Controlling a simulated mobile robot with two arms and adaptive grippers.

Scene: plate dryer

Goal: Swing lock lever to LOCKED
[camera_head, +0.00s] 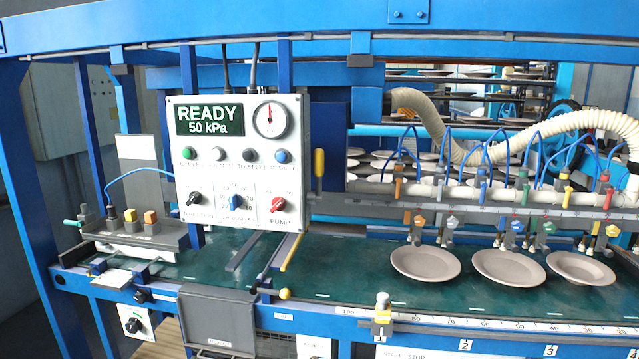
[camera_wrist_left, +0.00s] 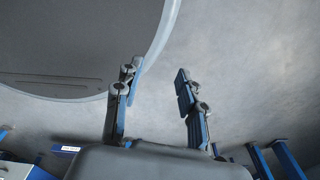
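A short lever with a yellow ball knob (camera_head: 285,294) sticks out to the right on the front rail, just below the green belt. A yellow upright handle (camera_head: 319,163) sits at the right side of the control panel. I cannot tell which of these is the lock lever, and no LOCKED mark is readable. My left gripper (camera_wrist_left: 158,90) is open and empty in the left wrist view, above bare grey floor and away from the machine's levers. Neither gripper shows in the head view.
The white control panel (camera_head: 240,157) reads READY 50 kPa and stands above the green belt (camera_head: 350,268). Three plates (camera_head: 426,265) lie on the belt at right, under suction cups. A grey box (camera_head: 217,318) hangs at the front. Blue frame posts (camera_head: 190,140) stand around.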

